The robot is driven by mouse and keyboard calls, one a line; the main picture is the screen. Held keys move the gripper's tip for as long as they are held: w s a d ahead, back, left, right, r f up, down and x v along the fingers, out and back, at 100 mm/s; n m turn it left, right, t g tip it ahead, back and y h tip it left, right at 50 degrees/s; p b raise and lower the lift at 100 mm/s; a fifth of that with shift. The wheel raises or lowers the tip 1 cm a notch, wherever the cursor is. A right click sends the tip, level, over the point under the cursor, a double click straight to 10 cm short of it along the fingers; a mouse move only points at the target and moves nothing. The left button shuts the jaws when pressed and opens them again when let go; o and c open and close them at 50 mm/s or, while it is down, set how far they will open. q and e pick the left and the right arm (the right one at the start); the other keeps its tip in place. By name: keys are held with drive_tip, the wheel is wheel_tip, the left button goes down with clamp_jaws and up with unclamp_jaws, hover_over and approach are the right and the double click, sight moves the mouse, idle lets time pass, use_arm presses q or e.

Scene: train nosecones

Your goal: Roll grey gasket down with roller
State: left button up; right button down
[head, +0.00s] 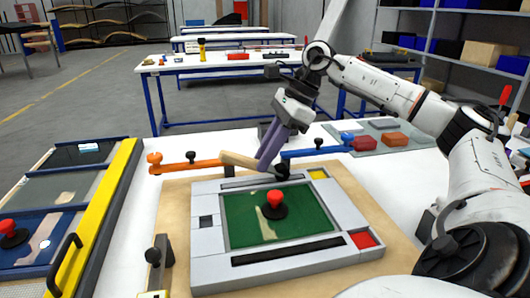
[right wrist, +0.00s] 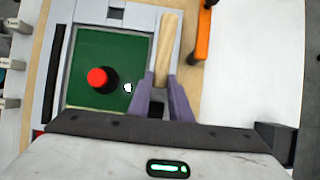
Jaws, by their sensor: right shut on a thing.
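My right gripper (head: 262,163) has purple fingers and is shut on the pale wooden handle (head: 238,160) of the roller, above the far edge of the grey frame. In the right wrist view the wooden handle (right wrist: 167,45) lies between the purple fingers (right wrist: 161,90). I cannot clearly make out the roller's head. The square grey frame (head: 208,264) surrounds a green panel (head: 240,232) and lies on a tan board (head: 178,215). I cannot tell a separate grey gasket from this frame. My left gripper is not in view.
A red knob on a black base (head: 274,200) stands on the green panel. An orange clamp (head: 185,165) and a blue clamp (head: 315,152) flank the far side. A yellow-edged tray (head: 105,215) is at left. A black clamp (head: 157,260) is at the near left corner.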

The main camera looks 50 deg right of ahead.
sight(282, 166)
drive_tip(key=shift+d, duration=0.1)
idle(0.3)
drive_tip(key=shift+s+d+r+b, duration=0.1)
drive_tip(key=shift+s+d+b, duration=0.65)
drive_tip(key=shift+b, duration=0.25)
drive_tip(key=shift+f, duration=0.3)
idle(0.7)
drive_tip(key=shift+r, duration=0.2)
idle(0.4)
drive_tip(key=shift+s+d+b, duration=0.6)
drive_tip(key=shift+d+b, duration=0.2)
drive_tip(key=shift+b, duration=0.15)
